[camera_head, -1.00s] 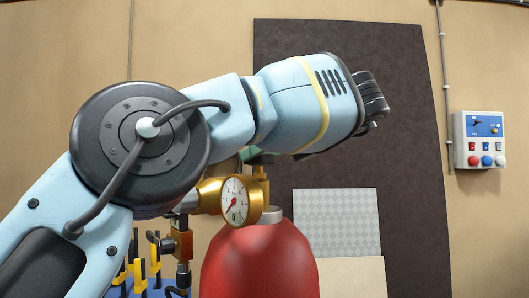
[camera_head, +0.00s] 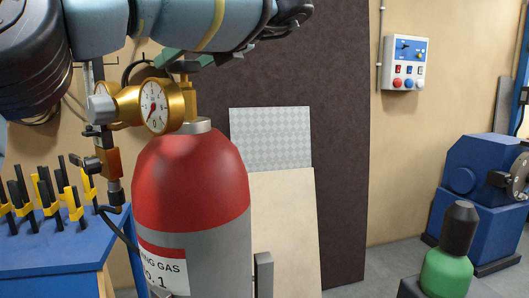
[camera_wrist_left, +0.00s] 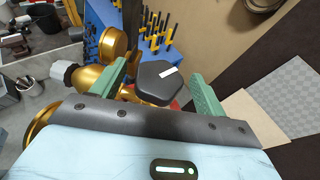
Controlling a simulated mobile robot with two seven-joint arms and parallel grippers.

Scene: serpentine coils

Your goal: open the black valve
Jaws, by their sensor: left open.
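The black valve (camera_wrist_left: 156,86) is a dark faceted knob with a white mark, seen from above in the left wrist view. It sits between the two green fingers of my left gripper (camera_wrist_left: 160,94), which are open with a gap on each side. In the head view the green fingers of my left gripper (camera_head: 184,60) show just above the brass fitting on top of the red and grey gas cylinder (camera_head: 190,180). A brass regulator with a round gauge (camera_head: 155,106) joins the cylinder's top. My right gripper is not in view.
A blue bench (camera_head: 60,245) with several black and yellow tools stands left of the cylinder. Boards (camera_head: 285,220) lean on the wall behind. A switch box (camera_head: 403,62) hangs on the wall, with a blue machine (camera_head: 465,190) and a green bottle (camera_head: 448,270) at right.

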